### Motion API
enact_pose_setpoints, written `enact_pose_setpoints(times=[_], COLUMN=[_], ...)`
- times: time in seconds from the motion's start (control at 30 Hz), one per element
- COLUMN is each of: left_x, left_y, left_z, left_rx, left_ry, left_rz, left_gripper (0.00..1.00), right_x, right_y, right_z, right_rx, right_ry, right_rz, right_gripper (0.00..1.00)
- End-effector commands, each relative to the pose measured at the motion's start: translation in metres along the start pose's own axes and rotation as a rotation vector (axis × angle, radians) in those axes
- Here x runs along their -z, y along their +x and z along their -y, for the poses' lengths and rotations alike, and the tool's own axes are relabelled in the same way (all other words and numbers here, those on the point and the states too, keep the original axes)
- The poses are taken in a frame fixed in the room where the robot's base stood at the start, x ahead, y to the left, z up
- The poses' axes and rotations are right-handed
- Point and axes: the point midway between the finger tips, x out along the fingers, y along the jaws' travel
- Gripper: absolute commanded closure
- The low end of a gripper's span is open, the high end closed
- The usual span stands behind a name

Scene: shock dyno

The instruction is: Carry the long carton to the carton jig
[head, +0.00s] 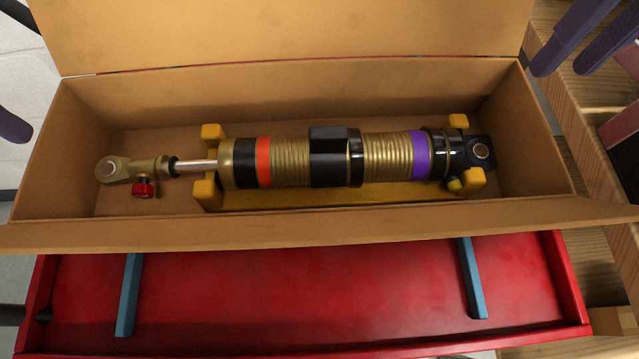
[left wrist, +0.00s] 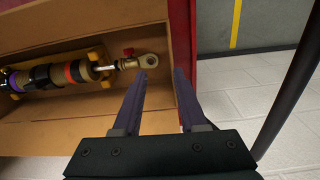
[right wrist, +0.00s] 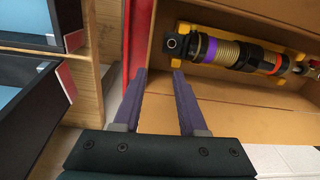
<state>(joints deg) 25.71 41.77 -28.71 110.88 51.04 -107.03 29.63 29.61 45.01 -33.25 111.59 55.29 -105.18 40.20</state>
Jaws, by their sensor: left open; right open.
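The long carton (head: 300,232) is brown, with its top open and flaps spread. It lies lengthwise across the head view. Inside, a shock absorber (head: 385,158) with gold coils rests on a yellow cradle (head: 300,196). My right gripper (head: 562,70) is open and empty by the carton's right end; in the right wrist view (right wrist: 159,72) its fingers appear on either side of the end wall's line. My left gripper shows only partly at the left edge of the head view. In the left wrist view (left wrist: 160,74) it is open by the carton's left end. I cannot identify the carton jig.
A red tray (head: 300,285) with blue strips (head: 130,295) shows in front of the carton. Wooden slats (head: 570,95) stand at the right. Dark bins (right wrist: 30,110) with blue insides are near my right gripper. Pale floor shows at the left.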

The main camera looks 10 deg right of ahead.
Motion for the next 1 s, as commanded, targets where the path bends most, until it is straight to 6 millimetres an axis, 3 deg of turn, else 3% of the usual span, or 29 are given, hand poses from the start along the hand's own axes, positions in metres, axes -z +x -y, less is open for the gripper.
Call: enact_pose_setpoints(times=[0.03, 0.1, 0.67, 1.0], left_x=[0.002, 0.002, 0.002, 0.0], left_y=[0.025, 0.032, 0.036, 0.088], left_z=[0.007, 0.013, 0.018, 0.019], left_rx=[0.009, 0.015, 0.018, 0.018], left_ry=[-0.017, -0.037, -0.059, -0.06], left_rz=[0.006, 0.017, 0.032, 0.035], left_gripper=[0.59, 0.59, 0.59, 0.59], right_x=[0.002, 0.004, 0.004, 0.001], right_y=[0.025, 0.031, 0.035, 0.087], right_z=[-0.007, -0.014, -0.02, -0.021], right_rx=[-0.011, -0.019, -0.024, -0.025], right_ry=[0.023, 0.051, 0.082, 0.081], right_rz=[0.004, 0.014, 0.029, 0.033], right_gripper=[0.59, 0.59, 0.59, 0.59])
